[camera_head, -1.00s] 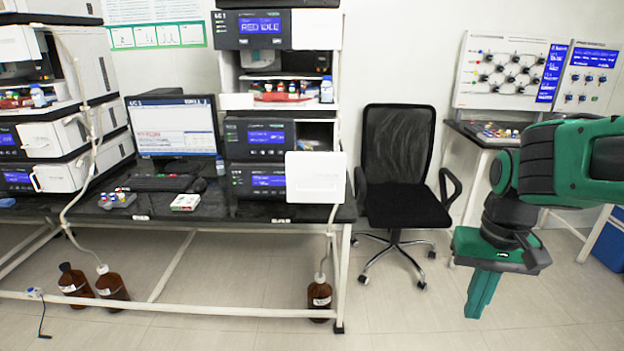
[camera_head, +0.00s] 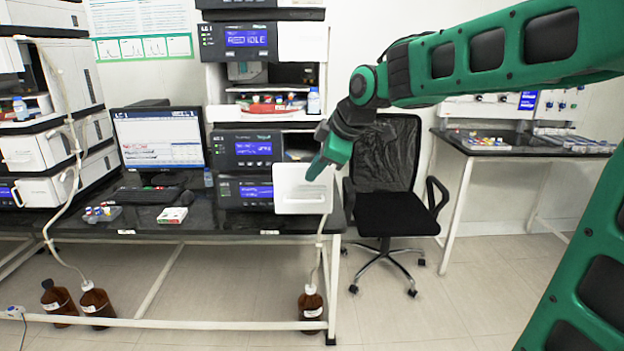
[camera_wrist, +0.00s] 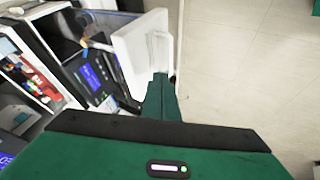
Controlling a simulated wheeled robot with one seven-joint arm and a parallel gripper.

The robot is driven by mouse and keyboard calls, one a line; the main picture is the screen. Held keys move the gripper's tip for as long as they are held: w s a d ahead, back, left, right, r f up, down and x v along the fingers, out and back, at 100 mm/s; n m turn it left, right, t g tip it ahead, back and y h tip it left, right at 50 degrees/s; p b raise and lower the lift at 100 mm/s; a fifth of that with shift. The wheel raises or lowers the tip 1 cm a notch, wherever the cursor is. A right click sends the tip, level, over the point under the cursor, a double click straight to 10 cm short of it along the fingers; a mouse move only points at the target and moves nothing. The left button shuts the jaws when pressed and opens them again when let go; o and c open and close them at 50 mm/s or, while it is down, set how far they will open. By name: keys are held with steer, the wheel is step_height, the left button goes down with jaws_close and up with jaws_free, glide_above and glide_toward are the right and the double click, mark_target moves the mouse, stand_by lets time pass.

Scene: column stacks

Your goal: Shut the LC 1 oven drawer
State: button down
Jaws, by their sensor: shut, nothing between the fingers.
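The LC 1 oven drawer (camera_head: 290,200) shows its white front at the lower right of the LC 1 stack (camera_head: 240,150). It stands out from the stack, so the drawer is open; in the wrist view its white front (camera_wrist: 140,45) juts out beside the stack. My gripper (camera_head: 318,172) is shut and empty, fingers pointing down and left, overlapping the upper right part of the white front in the head view. In the wrist view my fingers (camera_wrist: 160,88) are close beside the front's lower edge. I cannot tell whether they touch it.
A black office chair (camera_head: 385,200) stands right of the bench, behind my arm. A monitor (camera_head: 158,140) and keyboard (camera_head: 153,195) are left of the stack. A brown bottle (camera_head: 311,305) with tubing stands on the floor below the drawer. The floor in front is clear.

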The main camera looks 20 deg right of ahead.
mark_target(302, 189)
steer(key=x, duration=0.8)
steer(key=shift+f, duration=0.2)
steer(key=shift+d, duration=0.1)
